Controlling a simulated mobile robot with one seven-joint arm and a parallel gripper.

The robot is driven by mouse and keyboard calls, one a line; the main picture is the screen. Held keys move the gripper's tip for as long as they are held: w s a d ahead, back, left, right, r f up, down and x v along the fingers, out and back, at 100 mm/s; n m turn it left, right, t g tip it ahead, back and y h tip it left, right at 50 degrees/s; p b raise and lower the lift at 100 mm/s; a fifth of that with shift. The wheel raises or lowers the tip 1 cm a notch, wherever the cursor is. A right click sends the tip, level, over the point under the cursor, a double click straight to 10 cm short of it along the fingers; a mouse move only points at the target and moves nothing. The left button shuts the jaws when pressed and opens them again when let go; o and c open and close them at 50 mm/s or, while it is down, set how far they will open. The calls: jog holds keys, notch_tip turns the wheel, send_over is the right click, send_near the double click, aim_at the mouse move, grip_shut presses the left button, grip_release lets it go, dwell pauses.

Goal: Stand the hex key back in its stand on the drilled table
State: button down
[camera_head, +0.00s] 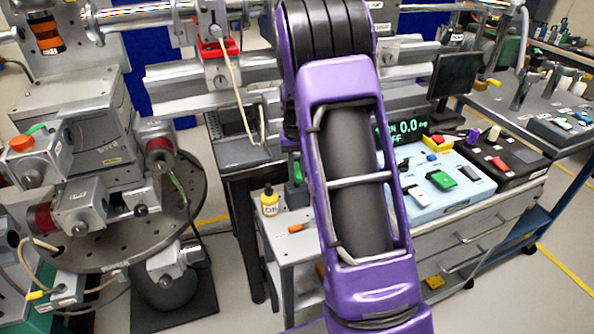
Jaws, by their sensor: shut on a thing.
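My purple arm fills the middle of the view, and my gripper does not show. I cannot make out the hex key anywhere. A round dark plate with drilled holes (126,234) stands at the left, carrying metal blocks and motors. I cannot tell whether it is the drilled table of the task. No hex key stand can be made out. Part of the scene behind my arm is hidden.
A grey cart (473,229) holds a light blue control panel (441,205), a dark button box (506,167) and a yellow bottle (269,205). Metal rails (212,75) cross behind my arm. Another bench (491,113) stands at the right. Floor is bare at the lower right.

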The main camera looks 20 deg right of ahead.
jog(key=c, duration=0.7)
grip_release()
jog(key=shift+r, duration=0.15)
